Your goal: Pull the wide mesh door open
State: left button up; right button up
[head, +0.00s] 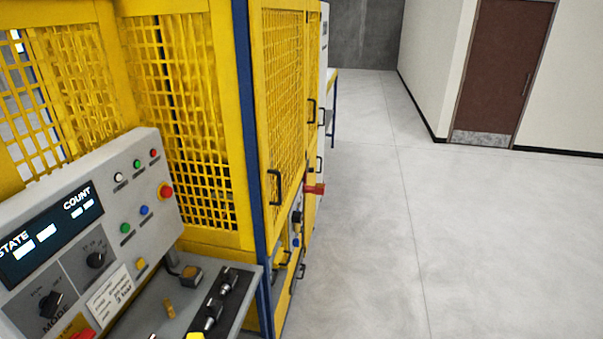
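The wide mesh door (283,85) is the large yellow mesh panel on the right side of the yellow machine cage, seen at a steep angle. It appears closed, lying in line with the cage side. A black bar handle (275,188) is on its near edge, beside the blue corner post (249,150). Neither of my grippers is in view, and nothing is seen touching the door or handle.
A grey control panel (140,190) with buttons and a shelf stands in the left foreground. A narrower yellow panel with another black handle (311,111) is farther along the cage. A red part (315,189) sticks out there. The grey floor (430,230) to the right is clear.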

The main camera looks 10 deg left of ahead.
aim_at(273, 227)
jog(key=u, duration=0.25)
jog(key=i, duration=0.65)
jog(key=u, duration=0.5)
